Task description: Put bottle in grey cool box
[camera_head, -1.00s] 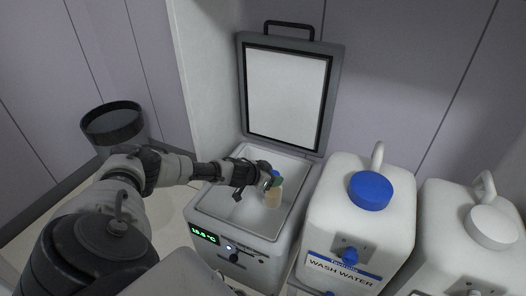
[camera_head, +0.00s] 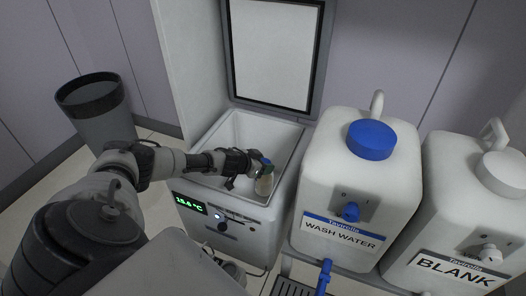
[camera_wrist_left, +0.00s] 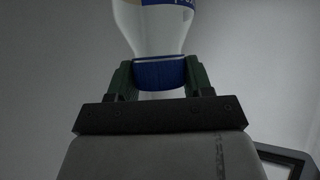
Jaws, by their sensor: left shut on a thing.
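In the head view, the bottle shows at the box opening, near the front right. I cannot tell whether it touches the floor or a wall. My right gripper is not in view.
A white wash water canister (camera_head: 325,175) with a blue cap stands close to the right of the box. A blank canister (camera_head: 445,200) stands farther right. A dark bin (camera_head: 98,115) is on the floor at the left. The rest of the box's inside looks empty.

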